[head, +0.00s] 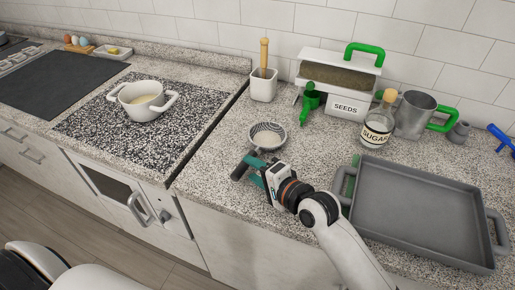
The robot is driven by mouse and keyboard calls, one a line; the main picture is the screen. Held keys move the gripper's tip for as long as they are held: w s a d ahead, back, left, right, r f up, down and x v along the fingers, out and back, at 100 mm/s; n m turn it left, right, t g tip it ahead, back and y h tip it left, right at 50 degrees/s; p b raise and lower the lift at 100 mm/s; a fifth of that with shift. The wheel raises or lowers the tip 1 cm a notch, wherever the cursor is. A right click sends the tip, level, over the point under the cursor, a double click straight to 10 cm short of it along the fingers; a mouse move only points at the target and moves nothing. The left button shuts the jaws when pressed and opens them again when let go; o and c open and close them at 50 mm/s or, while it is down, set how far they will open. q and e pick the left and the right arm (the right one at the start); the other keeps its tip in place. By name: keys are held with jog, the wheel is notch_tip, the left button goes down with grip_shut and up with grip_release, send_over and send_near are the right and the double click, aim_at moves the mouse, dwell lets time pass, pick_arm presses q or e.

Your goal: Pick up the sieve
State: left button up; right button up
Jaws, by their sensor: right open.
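A small round grey metal bowl shape, which looks like the sieve (268,135), rests on the speckled counter in the middle of the head view. Its inside looks pale. My right gripper (255,166) is just in front of it, low over the counter near the front edge. The gripper is open, and I see nothing clearly held in it. It hides the near side of the sieve, so I cannot tell whether they touch or where any handle lies. My left gripper is out of view.
Behind stand a white utensil pot (263,88), a green scoop (308,105), a seeds box (345,106), a sugar jar (376,132) and a metal mug (415,110). A grey tray (420,248) fills the right. A white pot (143,107) stands left. Counter left of the sieve is clear.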

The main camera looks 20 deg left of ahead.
jog(key=shift+w+a+f, duration=0.15)
jog(key=shift+w+a, duration=0.15)
jog(key=shift+w, duration=0.05)
jog(key=shift+w+d+f+x, duration=0.1)
jog(key=shift+w+x, duration=0.05)
jog(key=shift+x, duration=1)
jog(key=shift+w+d+f+x, duration=0.15)
jog(key=shift+x, duration=1)
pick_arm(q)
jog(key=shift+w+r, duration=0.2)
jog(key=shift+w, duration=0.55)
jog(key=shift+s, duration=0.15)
pick_arm(e)
grip_shut()
